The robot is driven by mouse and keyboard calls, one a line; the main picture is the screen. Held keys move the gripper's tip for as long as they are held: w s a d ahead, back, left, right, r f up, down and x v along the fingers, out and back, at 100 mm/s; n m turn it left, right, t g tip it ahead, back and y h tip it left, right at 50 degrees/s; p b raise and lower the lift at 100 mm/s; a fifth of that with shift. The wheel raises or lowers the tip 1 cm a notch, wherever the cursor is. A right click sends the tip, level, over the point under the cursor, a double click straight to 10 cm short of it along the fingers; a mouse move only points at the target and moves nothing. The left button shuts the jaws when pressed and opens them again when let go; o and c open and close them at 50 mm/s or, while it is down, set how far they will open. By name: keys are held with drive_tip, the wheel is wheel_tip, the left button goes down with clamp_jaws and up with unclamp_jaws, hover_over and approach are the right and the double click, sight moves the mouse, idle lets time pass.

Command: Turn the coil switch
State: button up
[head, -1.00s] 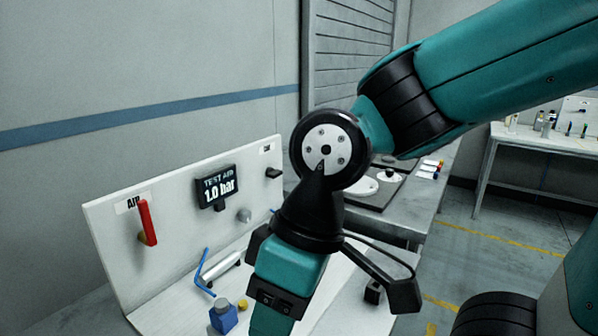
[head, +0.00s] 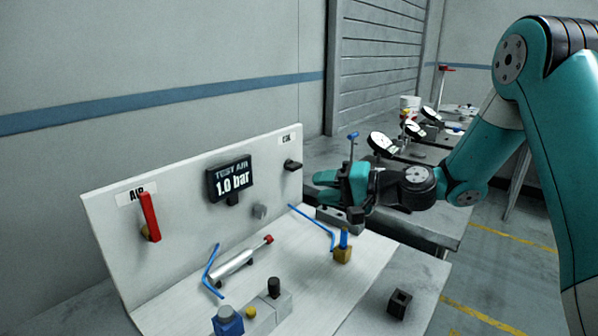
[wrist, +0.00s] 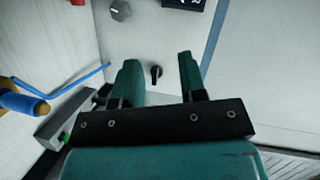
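The coil switch is a small black knob (head: 292,165) on the right end of the white upright panel (head: 115,235), under a small label (head: 286,140). In the wrist view the knob (wrist: 156,73) appears between my two fingers, with white panel around it. My gripper (head: 322,186) is to the right of the knob and a little lower in the head view, pointing toward the panel. In the wrist view my gripper (wrist: 158,62) is open and empty, its teal fingers apart. The fingers look short of the knob; contact is not visible.
The panel also carries a red AIR lever (head: 150,216), a display reading 1.0 bar (head: 230,180) and a grey knob (head: 260,211). Blue tubes (head: 312,228), a cylinder (head: 235,262) and a brass-coloured fitting (head: 342,255) sit below. Gauges (head: 382,144) stand on the bench behind.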

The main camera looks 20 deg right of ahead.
drive_tip(key=w+d+f+m+t+h, duration=0.25)
drive_tip(key=w+d+m+t, duration=0.3)
drive_tip(key=d, duration=0.35)
drive_tip(key=p, duration=1)
approach(298, 168)
drive_tip(key=shift+g+y, duration=0.25)
drive_tip(key=x, duration=1)
drive_tip(key=shift+w+d, duration=0.1)
drive_tip(key=shift+w, duration=0.05)
drive_tip(key=shift+c, duration=0.2)
clamp_jaws()
